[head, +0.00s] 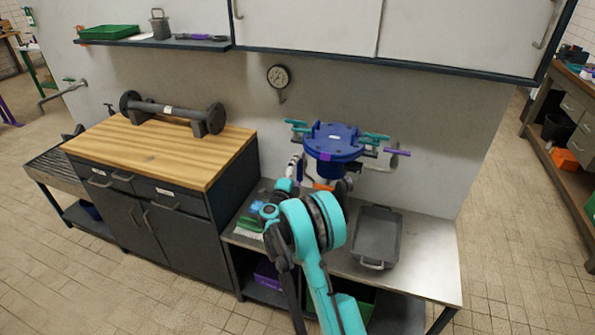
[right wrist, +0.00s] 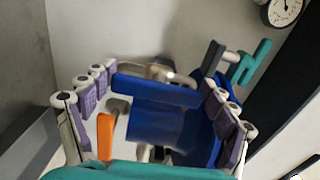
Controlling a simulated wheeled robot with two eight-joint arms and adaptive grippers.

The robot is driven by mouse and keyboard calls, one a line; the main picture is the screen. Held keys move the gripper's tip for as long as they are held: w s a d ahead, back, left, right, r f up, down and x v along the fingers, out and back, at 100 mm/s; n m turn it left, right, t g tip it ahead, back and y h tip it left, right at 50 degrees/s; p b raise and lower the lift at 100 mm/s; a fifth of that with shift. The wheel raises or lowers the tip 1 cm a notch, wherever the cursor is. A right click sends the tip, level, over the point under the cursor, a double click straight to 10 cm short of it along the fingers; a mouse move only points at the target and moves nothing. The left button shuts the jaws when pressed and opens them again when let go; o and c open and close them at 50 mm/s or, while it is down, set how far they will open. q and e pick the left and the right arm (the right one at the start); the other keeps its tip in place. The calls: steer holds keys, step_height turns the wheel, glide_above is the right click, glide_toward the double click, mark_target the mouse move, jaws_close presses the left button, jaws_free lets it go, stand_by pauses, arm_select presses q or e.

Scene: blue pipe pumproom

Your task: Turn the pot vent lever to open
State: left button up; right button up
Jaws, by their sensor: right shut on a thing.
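A blue pot (head: 331,142) with a round bolted lid and teal clamps (head: 375,139) is at the back of the metal bench. It also shows in the right wrist view (right wrist: 165,128). My right gripper (head: 318,174) is at the pot's front, partly hidden by my own arm. In the right wrist view its fingers (right wrist: 158,92) stand either side of a blue bar (right wrist: 155,91), which looks like the vent lever, and are shut on it. An orange part (right wrist: 106,137) is beside the left fingers. My left gripper is not in view.
A grey tray (head: 376,238) lies on the metal bench (head: 430,255) at the right. A purple-handled pipe (head: 396,152) is right of the pot. A gauge (head: 278,76) is on the wall. A wooden-topped cabinet (head: 165,155) stands left, bearing a flanged pipe (head: 170,110).

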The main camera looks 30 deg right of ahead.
steer(key=o, duration=1)
steer(key=v, duration=1.2)
steer(key=shift+s, duration=0.1)
